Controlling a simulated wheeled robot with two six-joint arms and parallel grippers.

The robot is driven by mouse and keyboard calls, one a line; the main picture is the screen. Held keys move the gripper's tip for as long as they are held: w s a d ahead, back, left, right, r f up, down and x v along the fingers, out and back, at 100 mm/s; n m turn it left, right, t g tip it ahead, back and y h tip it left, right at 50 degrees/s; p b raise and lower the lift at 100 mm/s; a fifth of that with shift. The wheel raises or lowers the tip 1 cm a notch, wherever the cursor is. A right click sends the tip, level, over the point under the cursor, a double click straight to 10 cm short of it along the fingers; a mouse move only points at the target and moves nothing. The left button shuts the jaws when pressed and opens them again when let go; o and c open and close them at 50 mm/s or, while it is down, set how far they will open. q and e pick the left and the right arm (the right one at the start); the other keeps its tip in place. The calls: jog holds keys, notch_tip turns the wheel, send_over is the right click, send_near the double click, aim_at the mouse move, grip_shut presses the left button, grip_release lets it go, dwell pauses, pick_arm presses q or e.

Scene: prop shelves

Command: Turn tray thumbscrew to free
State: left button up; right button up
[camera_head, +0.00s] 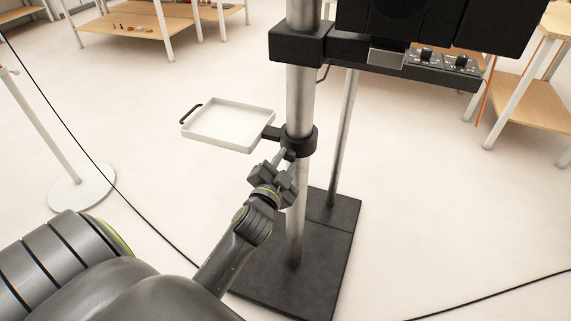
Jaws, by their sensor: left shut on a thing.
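A white shallow tray (228,125) with a dark handle on its left end is held level by a black arm from a black clamp collar (299,141) around a vertical metal post (300,92). The thumbscrew (291,154) is a small dark knob at the lower front of the collar, mostly hidden by my fingers. My left gripper (286,159) comes up from below and is shut on the thumbscrew, just under the collar. My right gripper is not in view.
The post stands on a black base plate (265,271), with a second thinner post (346,130) behind it. A black bracket with a control panel (430,62) hangs at upper right. A white round stand base (82,186) is at left. Cables cross the floor. Wooden shelves (125,45) stand behind.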

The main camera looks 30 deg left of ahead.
pick_arm(q)
jog(key=n, duration=0.3)
jog(key=shift+f+b, duration=0.1)
jog(key=shift+b, duration=0.25)
jog(key=shift+n+b, duration=0.45)
jog(key=shift+n, duration=1.65)
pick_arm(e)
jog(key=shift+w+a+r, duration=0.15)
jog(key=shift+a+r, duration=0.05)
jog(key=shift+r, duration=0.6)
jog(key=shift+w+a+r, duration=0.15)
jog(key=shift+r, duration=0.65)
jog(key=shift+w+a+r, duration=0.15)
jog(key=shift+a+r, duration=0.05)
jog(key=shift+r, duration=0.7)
pick_arm(q)
jog(key=o, duration=1)
jog(key=shift+p+v, duration=4.4)
jog(key=shift+v, duration=4.3)
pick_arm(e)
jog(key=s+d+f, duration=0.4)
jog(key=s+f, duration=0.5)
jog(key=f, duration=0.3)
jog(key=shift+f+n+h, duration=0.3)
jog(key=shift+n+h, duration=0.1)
